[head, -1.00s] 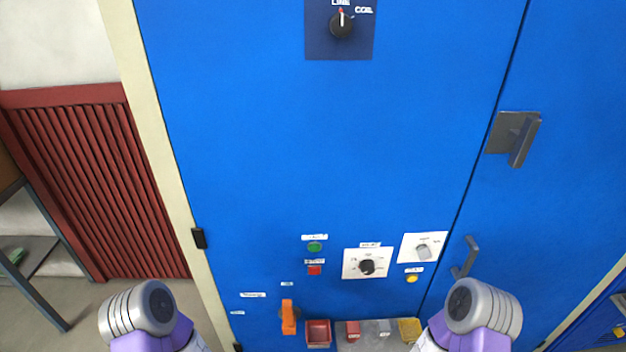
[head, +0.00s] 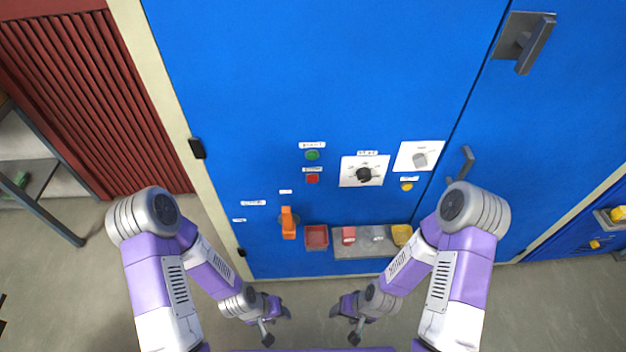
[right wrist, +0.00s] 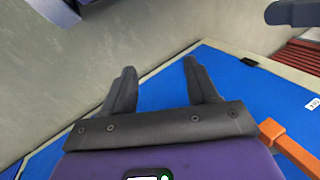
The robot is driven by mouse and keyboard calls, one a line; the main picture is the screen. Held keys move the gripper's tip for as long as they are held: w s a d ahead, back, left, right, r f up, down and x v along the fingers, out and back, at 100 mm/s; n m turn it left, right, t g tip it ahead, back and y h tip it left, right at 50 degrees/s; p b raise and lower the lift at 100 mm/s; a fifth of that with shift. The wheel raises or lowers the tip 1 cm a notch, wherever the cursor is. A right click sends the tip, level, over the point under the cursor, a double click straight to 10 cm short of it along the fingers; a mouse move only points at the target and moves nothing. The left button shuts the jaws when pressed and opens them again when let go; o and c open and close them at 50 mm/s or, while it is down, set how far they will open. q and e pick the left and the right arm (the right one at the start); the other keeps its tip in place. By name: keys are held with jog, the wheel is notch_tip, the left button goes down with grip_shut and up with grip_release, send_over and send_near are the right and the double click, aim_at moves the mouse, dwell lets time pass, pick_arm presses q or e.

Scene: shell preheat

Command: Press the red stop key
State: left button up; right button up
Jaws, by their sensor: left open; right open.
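The red stop key (head: 312,179) is a small red button on the blue cabinet front (head: 260,100), just below a green button (head: 312,155), with a white label between them. My left gripper (head: 277,326) is open and empty, low in front of the cabinet, well below the red key. My right gripper (head: 345,325) is also open and empty, to the right at a similar height. Its two dark fingers stand apart in the right wrist view (right wrist: 158,75). Neither gripper touches the cabinet. The red key does not show in the right wrist view.
A black dial (head: 363,174), a grey knob (head: 420,160) and a yellow button (head: 406,186) sit right of the key. Below are an orange handle (head: 288,223), a red tray (head: 316,237) and a grey shelf (head: 362,251) with small blocks. A door handle (head: 461,164) projects at right.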

grip_shut()
dwell(1.4)
